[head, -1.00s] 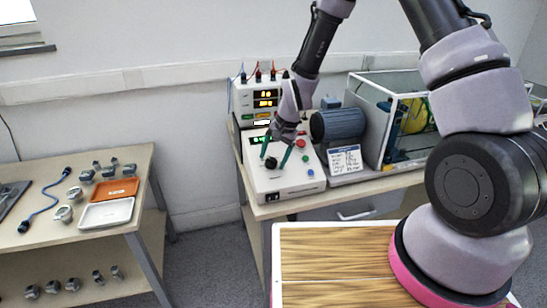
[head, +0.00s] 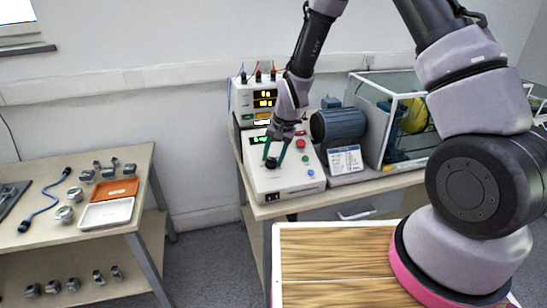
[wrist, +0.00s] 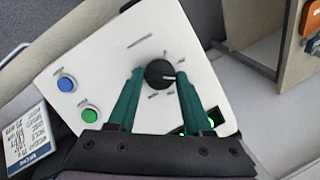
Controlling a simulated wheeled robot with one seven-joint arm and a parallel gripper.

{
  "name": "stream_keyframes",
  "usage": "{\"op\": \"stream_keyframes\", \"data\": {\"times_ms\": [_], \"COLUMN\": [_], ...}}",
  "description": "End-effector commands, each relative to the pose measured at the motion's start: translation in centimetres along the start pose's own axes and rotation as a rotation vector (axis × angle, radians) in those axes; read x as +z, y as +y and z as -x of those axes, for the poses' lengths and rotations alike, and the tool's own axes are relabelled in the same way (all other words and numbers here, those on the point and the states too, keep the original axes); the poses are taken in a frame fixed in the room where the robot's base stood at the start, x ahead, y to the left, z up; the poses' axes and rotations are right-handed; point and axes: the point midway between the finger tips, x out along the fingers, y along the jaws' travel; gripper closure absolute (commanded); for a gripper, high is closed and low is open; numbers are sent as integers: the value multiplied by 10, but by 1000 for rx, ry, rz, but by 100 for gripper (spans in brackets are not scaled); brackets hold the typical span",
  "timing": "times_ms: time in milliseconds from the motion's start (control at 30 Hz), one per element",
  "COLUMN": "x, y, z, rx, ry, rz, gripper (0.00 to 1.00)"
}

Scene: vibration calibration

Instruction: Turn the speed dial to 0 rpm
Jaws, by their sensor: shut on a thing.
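The speed dial (head: 271,163) is a round black knob on the sloped face of a white control box (head: 290,184). In the wrist view the dial (wrist: 158,74) has a white pointer line toward the picture's right, with small marks around it that are too small to read. My gripper (head: 274,158) has green fingers, reaching down onto the box. It is shut on the dial, with one finger on each side, as the wrist view also shows. A lit green display on the box is partly hidden by my gripper; its figures are not readable.
A red button (head: 300,143), a green button (head: 305,158) and a blue button (head: 310,172) sit right of the dial. A power supply (head: 257,97) stands behind the box. A blue motor (head: 338,124) and a clear-walled enclosure (head: 400,85) stand to the right.

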Motion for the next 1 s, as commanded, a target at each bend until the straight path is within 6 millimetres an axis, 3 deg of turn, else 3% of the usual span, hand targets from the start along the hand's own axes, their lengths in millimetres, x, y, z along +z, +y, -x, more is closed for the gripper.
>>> {"op": "stream_keyframes", "data": {"times_ms": [1000], "x": [4], "y": [-7], "z": [-1], "rx": [303], "ry": [0], "rz": [903], "gripper": [100]}}
